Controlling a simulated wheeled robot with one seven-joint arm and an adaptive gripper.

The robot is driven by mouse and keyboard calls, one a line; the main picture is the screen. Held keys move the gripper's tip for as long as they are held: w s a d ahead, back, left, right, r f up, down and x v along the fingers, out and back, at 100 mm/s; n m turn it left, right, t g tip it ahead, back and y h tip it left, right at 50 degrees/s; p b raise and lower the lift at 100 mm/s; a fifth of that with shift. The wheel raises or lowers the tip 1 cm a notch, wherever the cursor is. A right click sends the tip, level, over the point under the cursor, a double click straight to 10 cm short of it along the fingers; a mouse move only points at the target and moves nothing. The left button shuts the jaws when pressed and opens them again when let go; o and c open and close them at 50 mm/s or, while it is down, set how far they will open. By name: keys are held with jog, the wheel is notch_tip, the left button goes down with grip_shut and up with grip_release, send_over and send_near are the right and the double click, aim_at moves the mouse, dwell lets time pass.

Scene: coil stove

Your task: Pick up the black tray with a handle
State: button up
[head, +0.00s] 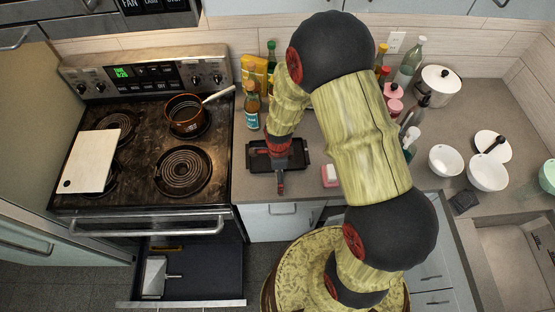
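The black tray (260,161) lies on the counter just right of the stove. It is a dark, shallow rectangle. My arm comes down over it from the right, and my gripper (280,187) hangs over its middle and front edge. The fingers look small and close together. I cannot tell whether they touch the tray or how far apart they are.
A bottle (252,106) stands behind the tray. A pink-and-white block (330,175) lies to its right. The stove (130,205) holds a saucepan (184,113) and a white board (88,161). An open drawer (205,270) juts out below. White bowls (487,173) stand at right.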

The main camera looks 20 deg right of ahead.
jog(key=f, duration=0.4)
jog(key=shift+s+d+f, duration=0.15)
jog(key=shift+s+d, duration=0.05)
jog(key=shift+s, duration=0.2)
jog(key=shift+w+f, duration=0.1)
jog(key=shift+f, duration=0.35)
jog(key=c, duration=0.3)
jog(key=c, duration=0.9)
